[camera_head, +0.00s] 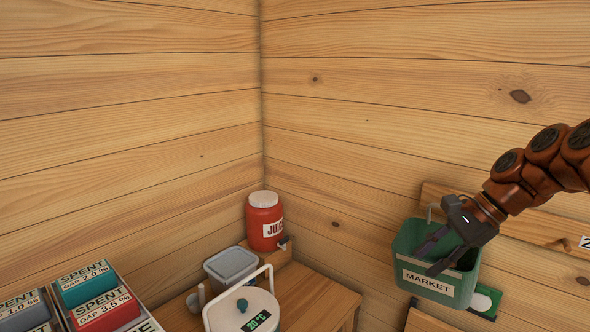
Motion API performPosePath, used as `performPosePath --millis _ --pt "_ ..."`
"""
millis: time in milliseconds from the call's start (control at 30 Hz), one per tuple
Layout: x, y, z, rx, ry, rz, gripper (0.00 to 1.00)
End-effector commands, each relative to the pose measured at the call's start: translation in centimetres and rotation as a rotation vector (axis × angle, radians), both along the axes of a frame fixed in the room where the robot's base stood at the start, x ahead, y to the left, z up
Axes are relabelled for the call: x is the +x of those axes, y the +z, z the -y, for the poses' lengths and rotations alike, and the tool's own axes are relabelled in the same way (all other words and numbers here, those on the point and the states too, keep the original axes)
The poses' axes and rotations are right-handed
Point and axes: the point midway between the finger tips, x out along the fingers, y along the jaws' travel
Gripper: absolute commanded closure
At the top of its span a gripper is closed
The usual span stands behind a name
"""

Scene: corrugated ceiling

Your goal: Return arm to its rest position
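My arm reaches in from the right edge, and my gripper (426,262) is at its end, pointing down and left. Its two dark fingers are spread apart with nothing visible between them. The fingers overlap the mouth and front rim of a green bin (408,240) labelled MARKET. I cannot tell whether they touch the bin. The bin is by a wooden board on the right wall, with a grey hook showing above its rim. The gripper body hides part of the bin's back and right side.
A wooden table (325,300) in the corner holds a red juice container (262,222), a grey lidded box (231,264) and a white handled vessel reading 20 °C (232,308). A rack of SPENT boxes (103,305) is at lower left.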

Motion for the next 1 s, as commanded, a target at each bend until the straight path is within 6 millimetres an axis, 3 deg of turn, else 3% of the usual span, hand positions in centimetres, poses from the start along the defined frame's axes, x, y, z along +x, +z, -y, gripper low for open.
performPosePath --millis 33,200,500,733,1000 --pt "-1.3 -0.3 -1.9 -0.030 0.073 0.013 0.65" --pt "-5.3 -2.0 -6.4 -0.129 0.302 0.062 0.65" --pt "-13.9 -6.4 -10.8 -0.292 0.687 0.116 0.65" --pt "-20.9 -10.5 -11.1 -0.403 0.958 0.130 0.65" --pt "-27.4 -14.6 -9.4 -0.485 1.198 0.129 0.65"
